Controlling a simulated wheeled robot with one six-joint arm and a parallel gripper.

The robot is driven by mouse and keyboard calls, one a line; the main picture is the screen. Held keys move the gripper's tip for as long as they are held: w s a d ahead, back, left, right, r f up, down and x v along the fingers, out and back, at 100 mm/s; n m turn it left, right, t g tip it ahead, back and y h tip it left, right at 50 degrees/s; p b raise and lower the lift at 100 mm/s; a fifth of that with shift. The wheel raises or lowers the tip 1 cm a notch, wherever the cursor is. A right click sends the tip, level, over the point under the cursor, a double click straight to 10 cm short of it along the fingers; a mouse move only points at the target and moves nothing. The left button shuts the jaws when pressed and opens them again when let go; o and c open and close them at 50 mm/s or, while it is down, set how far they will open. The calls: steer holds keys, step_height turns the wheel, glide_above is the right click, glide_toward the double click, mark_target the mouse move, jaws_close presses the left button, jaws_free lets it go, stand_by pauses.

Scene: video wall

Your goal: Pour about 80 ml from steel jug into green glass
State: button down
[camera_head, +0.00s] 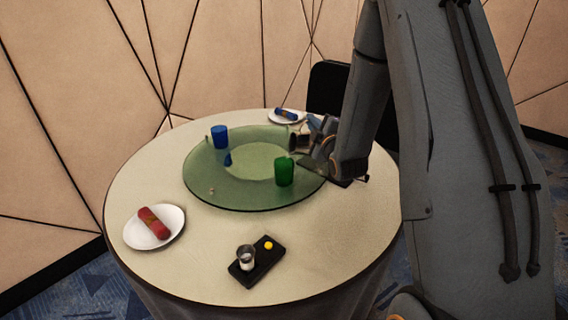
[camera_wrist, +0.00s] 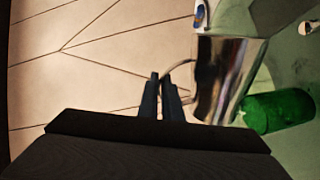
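The green glass (camera_head: 284,172) stands upright near the front right of the round glass turntable (camera_head: 215,190); it also shows at the right in the wrist view (camera_wrist: 278,110). The steel jug (camera_wrist: 228,75) is large and shiny in the wrist view. In the head view the jug (camera_head: 298,142) is small, partly hidden by my gripper, and looks tipped on its side just above the green glass. My gripper (camera_wrist: 164,88) has its fingers close together on the jug's thin handle. I cannot see any stream or the liquid level in the glass.
A blue glass (camera_head: 220,137) stands at the turntable's back left. A white plate (camera_head: 176,218) holds a red roll, and a back plate (camera_head: 274,119) holds a blue one. A black tray (camera_head: 240,275) with a small cup and yellow item is in front. A dark chair (camera_head: 330,85) stands behind.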

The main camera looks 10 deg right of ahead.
steer(key=shift+a+r+n, duration=0.25)
steer(key=shift+a+n, duration=0.05)
stand_by(0.7)
steer(key=d+m, duration=0.1)
steer(key=d+f+m, duration=0.1)
steer(key=d, duration=0.1)
steer(key=d+f+b, duration=0.1)
steer(key=shift+d+f+m, duration=0.25)
steer(key=shift+d+m, duration=0.1)
steer(key=shift+m, duration=0.05)
steer(key=shift+f+m, duration=0.1)
steer(key=shift+m, duration=0.2)
steer(key=shift+d+f+m+b, duration=0.5)
steer(key=shift+d+f+m, duration=0.05)
steer(key=shift+f+m, duration=0.2)
steer(key=shift+d+m, duration=0.15)
steer(key=shift+m, duration=0.1)
steer(key=shift+d, duration=0.1)
stand_by(0.5)
steer(key=d+f+m+b, duration=0.2)
steer(key=d+f+m, duration=0.4)
steer(key=d+m, duration=0.2)
steer(key=shift+w+f+m+y+b, duration=0.15)
steer(key=shift+w+m+y+b, duration=0.15)
steer(key=shift+m, duration=0.8)
